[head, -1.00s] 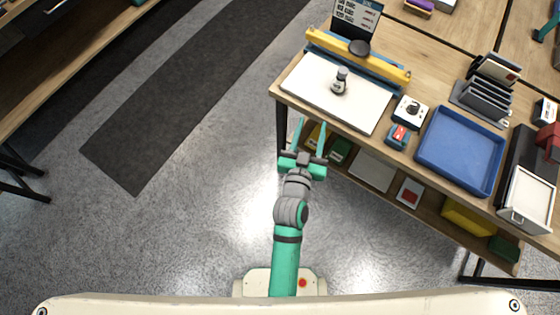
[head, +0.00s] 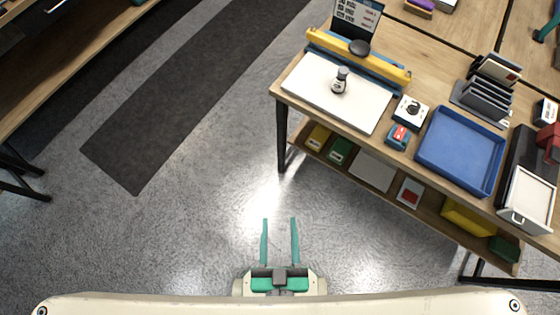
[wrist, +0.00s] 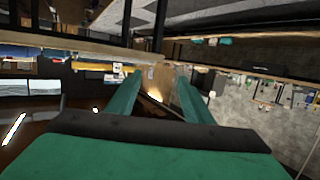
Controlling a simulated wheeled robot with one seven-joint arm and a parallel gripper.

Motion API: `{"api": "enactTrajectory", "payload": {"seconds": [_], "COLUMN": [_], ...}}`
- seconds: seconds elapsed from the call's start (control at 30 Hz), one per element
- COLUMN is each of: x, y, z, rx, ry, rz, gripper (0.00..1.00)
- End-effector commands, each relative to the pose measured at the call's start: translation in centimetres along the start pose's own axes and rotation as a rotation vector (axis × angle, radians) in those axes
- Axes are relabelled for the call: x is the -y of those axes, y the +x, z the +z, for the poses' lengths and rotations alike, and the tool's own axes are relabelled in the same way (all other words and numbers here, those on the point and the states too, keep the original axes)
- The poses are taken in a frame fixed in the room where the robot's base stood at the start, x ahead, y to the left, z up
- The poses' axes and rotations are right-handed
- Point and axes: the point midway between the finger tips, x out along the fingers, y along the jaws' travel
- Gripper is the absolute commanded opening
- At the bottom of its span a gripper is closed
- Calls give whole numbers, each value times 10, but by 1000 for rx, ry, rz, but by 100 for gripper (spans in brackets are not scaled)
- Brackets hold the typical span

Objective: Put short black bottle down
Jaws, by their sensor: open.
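The short black bottle (head: 340,80) stands upright on the white board (head: 315,97) at the left end of the workbench in the head view. It has a dark cap and a pale label. My gripper (head: 280,222) is open and empty, drawn back close to my body over the bare floor, well away from the bottle. In the wrist view its two green fingers (wrist: 155,85) are spread with nothing between them. The bottle cannot be made out in the wrist view.
The workbench (head: 402,160) also holds a yellow-and-blue bar (head: 385,67) behind the board, a blue tray (head: 462,150), a rack (head: 485,98) and small devices. Its lower shelf (head: 400,197) holds several boxes. The grey floor between my body and the bench is clear.

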Motion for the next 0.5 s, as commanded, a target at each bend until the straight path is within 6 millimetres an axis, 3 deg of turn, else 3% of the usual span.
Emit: {"api": "enactTrajectory", "payload": {"seconds": [0.13,0.27,0.5], "x": [0,-5,-32], "y": [-2,10,71], "z": [-1,0,3], "rx": [1,3,25], "ry": [-1,-5,-19], "rz": [0,9,60], "gripper": [46,46,46]}}
